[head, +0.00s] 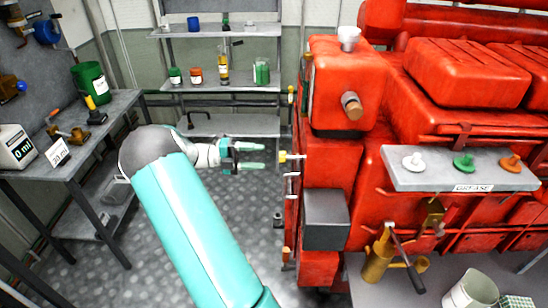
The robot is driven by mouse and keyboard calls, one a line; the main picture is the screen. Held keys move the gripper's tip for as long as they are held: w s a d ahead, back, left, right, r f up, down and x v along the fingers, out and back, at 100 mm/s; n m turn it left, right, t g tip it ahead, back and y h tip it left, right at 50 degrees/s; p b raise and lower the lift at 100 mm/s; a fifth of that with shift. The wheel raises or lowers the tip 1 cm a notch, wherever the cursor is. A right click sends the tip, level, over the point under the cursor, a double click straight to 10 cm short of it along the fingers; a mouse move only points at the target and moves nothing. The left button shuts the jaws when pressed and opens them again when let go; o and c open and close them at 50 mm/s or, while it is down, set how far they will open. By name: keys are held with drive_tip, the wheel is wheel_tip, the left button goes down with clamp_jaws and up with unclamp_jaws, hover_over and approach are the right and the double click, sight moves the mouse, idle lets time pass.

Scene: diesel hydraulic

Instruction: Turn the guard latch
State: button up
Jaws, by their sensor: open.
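My gripper (253,157) is at the end of my teal arm, near the middle of the head view. Its two pale green fingers point right and are apart, with nothing seen between them. Just right of the fingertips, a small fitting with a yellow end (284,157) sticks out from the left side of the red engine (330,165). A gap shows between it and the fingers. Other small fittings and a silvery bar (291,185) sit below it. I cannot tell for certain which of these is the guard latch.
A grey box (326,219) juts from the engine's front. A grey shelf marked GREASE (440,179) carries white, green and orange knobs. A workbench (68,170) stands left, and shelves (222,88) with jars stand behind. The floor between bench and engine looks clear.

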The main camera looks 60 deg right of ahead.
drive_tip(key=shift+v, duration=1.65)
